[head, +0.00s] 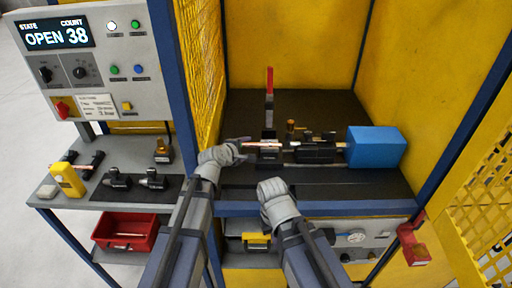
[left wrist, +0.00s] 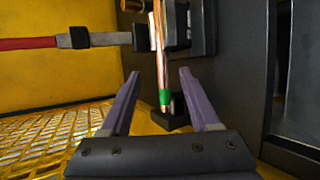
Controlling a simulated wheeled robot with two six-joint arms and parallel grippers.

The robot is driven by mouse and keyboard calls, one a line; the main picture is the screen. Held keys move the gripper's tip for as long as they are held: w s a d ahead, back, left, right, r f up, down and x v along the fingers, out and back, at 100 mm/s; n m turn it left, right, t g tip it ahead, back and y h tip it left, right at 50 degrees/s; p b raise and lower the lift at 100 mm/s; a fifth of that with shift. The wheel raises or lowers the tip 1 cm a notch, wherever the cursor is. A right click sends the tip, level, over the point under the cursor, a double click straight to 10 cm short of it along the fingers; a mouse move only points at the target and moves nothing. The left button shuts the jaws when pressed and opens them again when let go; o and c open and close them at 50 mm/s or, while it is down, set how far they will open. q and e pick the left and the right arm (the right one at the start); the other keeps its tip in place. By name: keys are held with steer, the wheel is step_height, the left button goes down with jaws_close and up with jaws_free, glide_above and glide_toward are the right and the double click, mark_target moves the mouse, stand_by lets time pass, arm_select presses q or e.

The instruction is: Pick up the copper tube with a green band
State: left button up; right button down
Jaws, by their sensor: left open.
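The copper tube (left wrist: 161,62) with a green band near its end shows in the left wrist view, held in a dark fixture. In the head view the tube (head: 264,145) lies level in the machine, and its band is too small to make out. My left gripper (head: 243,152) is open at the tube's left end. In the left wrist view the fingers of my left gripper (left wrist: 158,76) stand on either side of the tube's banded end, apart from it. My right gripper (head: 277,200) is low in front of the machine's edge; its fingers are hidden.
A blue block (head: 376,147) and dark clamps (head: 315,151) are to the right of the tube. A red-handled lever (head: 269,85) stands behind it. Yellow mesh (head: 200,60) borders the left. A red bin (head: 124,231) sits below the side shelf.

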mark_target(256, 146)
arm_select(q)
steer(key=b+x, duration=0.1)
steer(key=x, duration=0.2)
steer(key=b+x, duration=0.2)
steer(key=x, duration=0.2)
steer(key=shift+w+f+b, duration=0.1)
steer(key=shift+f+b, duration=0.2)
steer(key=shift+f, duration=0.05)
steer(key=shift+r, duration=0.1)
steer(key=shift+c, duration=0.3)
jaws_close()
